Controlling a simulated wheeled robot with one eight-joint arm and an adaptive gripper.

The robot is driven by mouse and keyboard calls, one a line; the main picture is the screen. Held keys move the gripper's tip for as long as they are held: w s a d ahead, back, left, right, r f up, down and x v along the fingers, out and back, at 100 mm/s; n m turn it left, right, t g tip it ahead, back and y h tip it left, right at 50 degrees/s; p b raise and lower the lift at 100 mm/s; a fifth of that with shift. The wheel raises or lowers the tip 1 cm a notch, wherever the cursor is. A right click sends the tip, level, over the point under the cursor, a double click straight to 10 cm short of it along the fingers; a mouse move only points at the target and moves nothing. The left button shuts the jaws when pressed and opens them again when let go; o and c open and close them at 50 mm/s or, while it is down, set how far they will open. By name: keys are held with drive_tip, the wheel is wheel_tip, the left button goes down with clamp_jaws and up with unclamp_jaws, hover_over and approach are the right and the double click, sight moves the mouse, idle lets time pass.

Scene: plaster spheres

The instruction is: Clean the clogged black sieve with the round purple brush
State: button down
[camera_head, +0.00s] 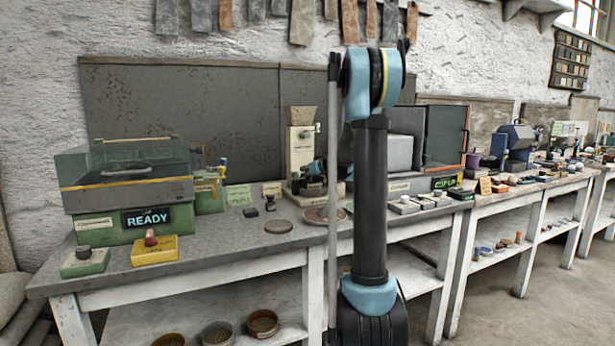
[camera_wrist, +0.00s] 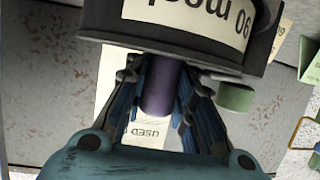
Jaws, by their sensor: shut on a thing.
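In the wrist view my gripper (camera_wrist: 160,80) is shut on an upright-looking purple cylinder, the handle of the purple brush (camera_wrist: 160,92). A dark round-walled thing with a pale label, its print upside down, fills the top of the view; it looks like the black sieve (camera_wrist: 148,45). The brush's far end meets or passes behind the sieve's lower edge; I cannot tell whether they touch. The bristles and the sieve's mesh are hidden. In the head view my arm's column covers this area, and I cannot make out the brush or the black sieve there.
The grey workbench (camera_head: 190,270) holds a glass-lidded green machine (camera_head: 130,195) at left, a yellow block (camera_head: 155,252), a brown disc (camera_head: 278,227) and an open-doored cabinet (camera_head: 440,140). Several sieves, including one brassy one (camera_head: 262,324), lie on the lower shelf. A "USED" card (camera_wrist: 140,140) lies below my fingers.

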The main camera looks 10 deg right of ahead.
drive_tip(key=shift+w+a+r, duration=0.1)
drive_tip(key=shift+w+a, duration=0.05)
drive_tip(key=shift+w, duration=0.45)
drive_tip(key=shift+w+a+r, duration=0.1)
drive_tip(key=shift+w+a, duration=0.05)
drive_tip(key=shift+w, duration=0.4)
drive_tip(key=shift+s+f, duration=0.1)
drive_tip(key=shift+s, duration=0.05)
drive_tip(key=shift+s+d+f, duration=0.1)
drive_tip(key=shift+s+d, duration=0.1)
drive_tip(key=shift+s, duration=0.6)
drive_tip(key=shift+s+d, duration=0.2)
drive_tip(key=shift+s, duration=0.6)
drive_tip(key=shift+w, duration=0.1)
drive_tip(key=shift+w+a+r, duration=0.2)
drive_tip(key=shift+w+r, duration=0.5)
drive_tip(key=shift+w, duration=0.1)
drive_tip(key=shift+a+f, duration=0.25)
drive_tip(key=shift+f, duration=0.1)
